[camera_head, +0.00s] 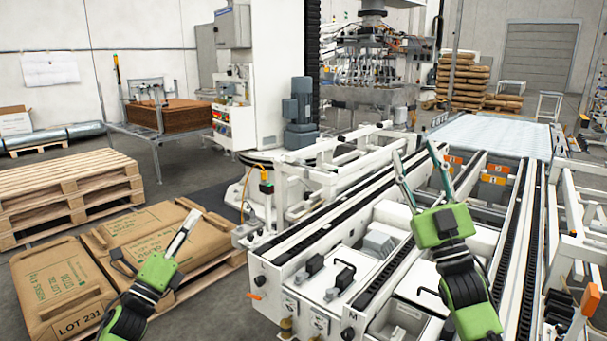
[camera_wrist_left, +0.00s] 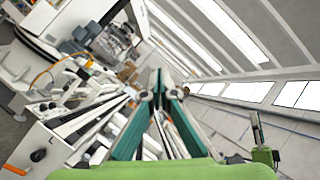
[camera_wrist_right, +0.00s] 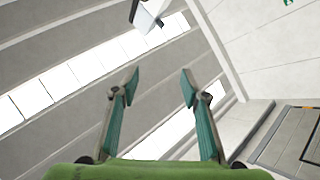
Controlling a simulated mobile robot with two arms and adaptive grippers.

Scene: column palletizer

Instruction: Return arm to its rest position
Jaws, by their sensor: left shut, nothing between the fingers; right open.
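My left gripper (camera_head: 186,228) is in the lower left of the head view, in front of the brown sacks, with its fingers together and nothing between them. In the left wrist view the fingers (camera_wrist_left: 159,80) meet at the tips. My right gripper (camera_head: 417,160) is raised in front of the conveyor machine in the head view, with its fingers spread apart and pointing up. In the right wrist view the fingers (camera_wrist_right: 160,80) stand apart with an empty gap. Neither gripper is seen touching anything.
A conveyor machine (camera_head: 300,253) fills the centre and right. Brown sacks (camera_head: 60,285) lie on a pallet at lower left, with stacked empty pallets (camera_head: 70,190) behind. A tall white machine column (camera_head: 275,70) stands behind. Grey floor (camera_head: 190,185) is clear between pallets and machine.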

